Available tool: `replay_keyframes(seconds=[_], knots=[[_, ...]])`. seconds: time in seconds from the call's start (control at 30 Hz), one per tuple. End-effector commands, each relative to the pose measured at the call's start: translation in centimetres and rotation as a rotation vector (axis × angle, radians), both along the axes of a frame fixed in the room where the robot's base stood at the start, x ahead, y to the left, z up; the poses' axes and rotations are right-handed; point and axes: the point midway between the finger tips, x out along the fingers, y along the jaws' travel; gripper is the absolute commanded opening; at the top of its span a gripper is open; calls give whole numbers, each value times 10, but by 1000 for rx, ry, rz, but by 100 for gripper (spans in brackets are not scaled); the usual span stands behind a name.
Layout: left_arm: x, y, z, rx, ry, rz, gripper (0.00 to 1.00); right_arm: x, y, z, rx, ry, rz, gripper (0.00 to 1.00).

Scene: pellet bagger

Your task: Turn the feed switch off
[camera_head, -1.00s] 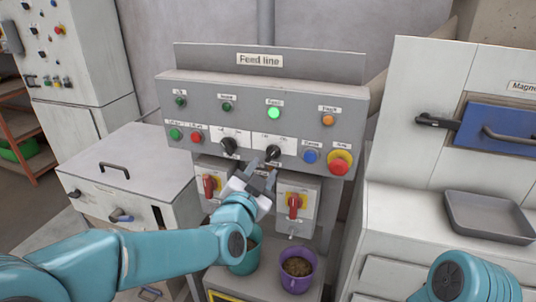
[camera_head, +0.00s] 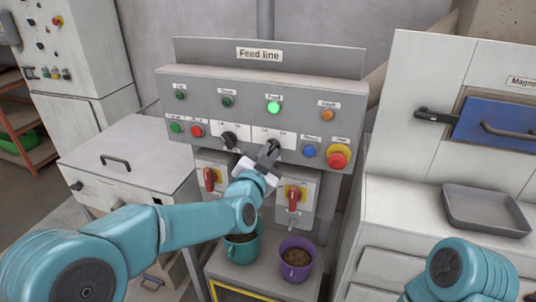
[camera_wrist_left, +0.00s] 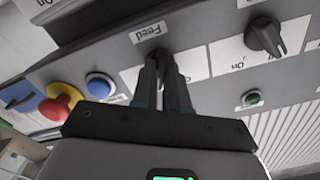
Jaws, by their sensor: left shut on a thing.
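The feed switch (camera_head: 274,145) is the right-hand black rotary knob on the grey feed line panel, on a white plate. My left gripper (camera_head: 268,154) reaches it from below and is shut on its knob. In the left wrist view the two fingers (camera_wrist_left: 165,78) close around the knob, beside the "Feed" label (camera_wrist_left: 150,32). The fingers hide most of the knob, so I cannot tell which way it points. The green feed lamp (camera_head: 273,107) above it is lit. My right gripper is out of view; only part of that arm shows.
A second black knob (camera_head: 229,139) sits to the left. A blue button (camera_head: 309,150) and red emergency stop (camera_head: 338,157) are close right. Two red-handled switches (camera_head: 293,198) are below. Green (camera_head: 242,250) and purple (camera_head: 296,258) buckets of pellets stand beneath.

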Motion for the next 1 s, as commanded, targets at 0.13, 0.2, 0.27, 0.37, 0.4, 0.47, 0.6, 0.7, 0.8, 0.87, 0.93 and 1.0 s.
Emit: replay_keyframes(seconds=[0.13, 0.2, 0.27, 0.37, 0.4, 0.47, 0.6, 0.7, 0.8, 0.87, 0.93, 1.0], knots=[[0, 0, -2, -19, 6, 0, 0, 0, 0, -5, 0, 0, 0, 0], [0, 0, -3, -42, 13, -1, 0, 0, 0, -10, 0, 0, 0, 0], [0, 0, -4, -66, 21, -1, 0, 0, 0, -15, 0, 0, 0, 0], [0, 0, -5, -126, 39, 0, 0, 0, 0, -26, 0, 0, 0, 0], [0, -1, -6, -154, 48, -1, 0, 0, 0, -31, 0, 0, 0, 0], [0, -1, -6, -200, 62, -1, 0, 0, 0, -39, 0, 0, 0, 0], [0, 0, -6, -322, 102, 0, 0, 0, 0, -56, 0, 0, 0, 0], [0, -1, -6, -414, 133, -1, 0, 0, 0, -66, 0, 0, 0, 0], [-1, -1, -5, -504, 164, -1, 0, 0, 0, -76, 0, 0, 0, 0], [0, -1, -5, -558, 180, -1, 0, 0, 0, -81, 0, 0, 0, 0], [0, -1, -5, -619, 201, -2, 0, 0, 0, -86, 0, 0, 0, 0], [0, -1, -5, -677, 220, 0, 0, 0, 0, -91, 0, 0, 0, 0]])
